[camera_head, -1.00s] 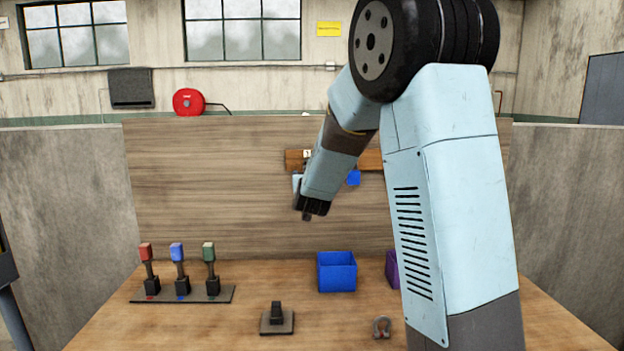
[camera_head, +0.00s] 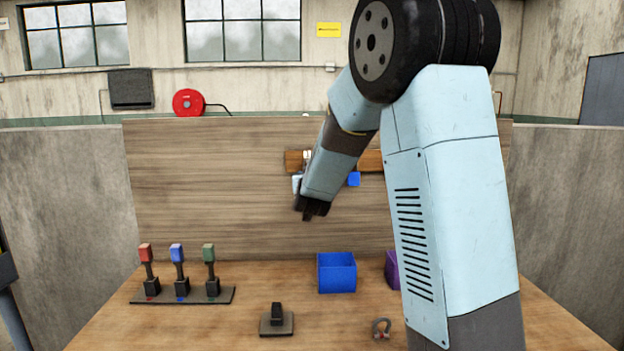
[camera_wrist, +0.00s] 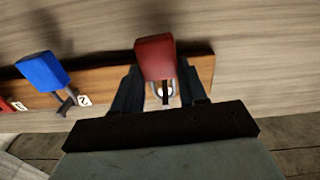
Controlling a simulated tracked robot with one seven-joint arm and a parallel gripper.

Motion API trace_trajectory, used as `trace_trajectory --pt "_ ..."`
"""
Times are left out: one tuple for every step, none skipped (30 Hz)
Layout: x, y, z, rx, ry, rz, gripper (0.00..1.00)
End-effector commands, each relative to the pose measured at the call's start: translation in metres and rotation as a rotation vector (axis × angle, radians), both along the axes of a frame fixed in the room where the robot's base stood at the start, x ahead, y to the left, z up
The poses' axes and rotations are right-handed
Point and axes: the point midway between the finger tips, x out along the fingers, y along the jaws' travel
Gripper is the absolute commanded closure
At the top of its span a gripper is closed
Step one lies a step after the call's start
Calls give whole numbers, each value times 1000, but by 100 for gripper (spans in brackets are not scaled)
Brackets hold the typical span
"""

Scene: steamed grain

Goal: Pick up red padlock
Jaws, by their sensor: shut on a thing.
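The red padlock (camera_wrist: 155,58) is in the wrist view, its body toward the top and its shackle toward my gripper. My gripper (camera_wrist: 157,92) has one dark finger on each side of the padlock and is shut on it. In the head view my gripper (camera_head: 311,210) is in front of the wooden back panel, above the table. The padlock cannot be made out in the head view.
A blue padlock (camera_wrist: 44,72) hangs on the numbered wooden rack (camera_wrist: 105,78) beside my gripper. On the table stand a blue box (camera_head: 337,273), a partly hidden purple box (camera_head: 392,270), a black stand (camera_head: 276,322), a shackle (camera_head: 381,328) and three levers (camera_head: 182,293).

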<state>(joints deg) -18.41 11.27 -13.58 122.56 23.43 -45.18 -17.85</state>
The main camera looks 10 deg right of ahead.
Motion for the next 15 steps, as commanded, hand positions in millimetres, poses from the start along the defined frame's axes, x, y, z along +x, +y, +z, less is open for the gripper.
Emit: trace_trajectory --pt "0 0 3 1 -2 0 91" --pt "0 0 5 1 -2 0 91" --pt "0 0 9 1 -2 0 91" --pt "0 0 12 1 -2 0 91" --pt "0 0 16 1 -3 0 91" --pt "-6 1 15 2 -1 1 91" --pt "-10 3 15 2 -1 1 91" --pt "-15 4 14 2 0 2 91" --pt "-22 5 15 1 -1 2 91" --pt "-28 6 15 1 -1 2 91" --pt "-35 7 14 1 -1 2 91" --pt "-44 9 15 3 -2 1 91" --pt "-51 10 15 2 -1 1 91" --pt "-59 12 15 2 -1 2 91" --pt "-69 14 15 2 -2 2 91"
